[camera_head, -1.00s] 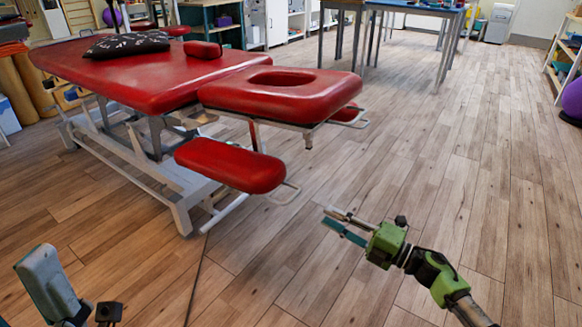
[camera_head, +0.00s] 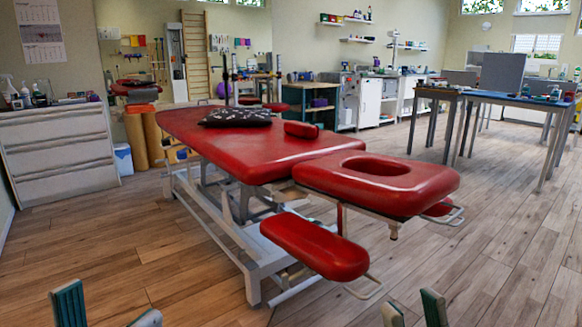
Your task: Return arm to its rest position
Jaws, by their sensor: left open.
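My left gripper (camera_head: 108,310) shows at the bottom left edge. Its two fingertips stand wide apart with only floor between them. My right gripper (camera_head: 413,311) shows at the bottom edge, right of the middle. Its two fingertips point upward with a narrower gap between them and nothing in it. Both arms behind the fingertips are out of the picture. Both grippers appear in front of the red treatment table (camera_head: 225,150), apart from it.
The table's headrest (camera_head: 385,183) and lower red armrest (camera_head: 315,246) extend toward me. A white drawer cabinet (camera_head: 62,155) stands at the left. A blue-topped table (camera_head: 510,98) stands at the back right. The wooden floor at the right is clear.

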